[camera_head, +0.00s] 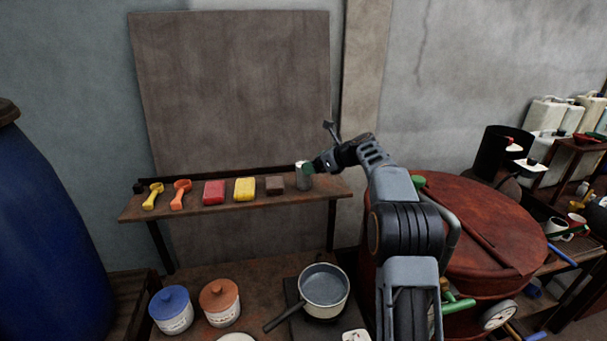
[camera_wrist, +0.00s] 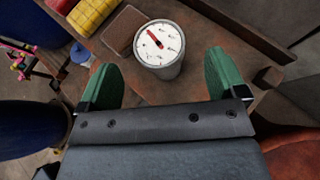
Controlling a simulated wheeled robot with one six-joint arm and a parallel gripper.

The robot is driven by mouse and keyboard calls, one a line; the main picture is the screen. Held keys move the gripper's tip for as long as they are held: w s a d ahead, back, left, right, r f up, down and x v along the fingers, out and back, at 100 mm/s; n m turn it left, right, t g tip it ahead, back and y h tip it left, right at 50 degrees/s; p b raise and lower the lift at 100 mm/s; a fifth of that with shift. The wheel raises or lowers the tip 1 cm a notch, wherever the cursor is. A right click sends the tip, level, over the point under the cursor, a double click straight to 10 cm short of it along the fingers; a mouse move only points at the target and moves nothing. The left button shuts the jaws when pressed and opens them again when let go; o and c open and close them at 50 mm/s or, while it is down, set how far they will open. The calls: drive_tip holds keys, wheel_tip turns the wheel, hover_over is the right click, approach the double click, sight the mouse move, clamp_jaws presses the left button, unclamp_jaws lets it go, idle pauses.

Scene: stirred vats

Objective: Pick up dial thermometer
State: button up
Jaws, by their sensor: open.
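The dial thermometer is a short grey cylinder with a white face and a red needle, seen in the wrist view (camera_wrist: 171,70). In the head view the dial thermometer (camera_head: 303,181) stands upright at the right end of the wall shelf (camera_head: 220,209), partly covered by my gripper. My gripper (camera_head: 313,167) is open, its green fingers spread wide. In the wrist view the dial thermometer is just beyond the fingertips, roughly centred between them, and no finger appears to touch it.
A brown block (camera_head: 275,186) sits close left of the thermometer, then a yellow block (camera_head: 244,189), a red block (camera_head: 214,191) and two scoops. The wall is behind the shelf. A saucepan (camera_head: 324,287) stands below, and a red-brown vat (camera_head: 480,230) is to the right.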

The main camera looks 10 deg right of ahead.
drive_tip(key=shift+p+x, duration=0.95)
drive_tip(key=shift+x, duration=1.75)
drive_tip(key=shift+f, duration=0.15)
drive_tip(key=c, duration=1.1)
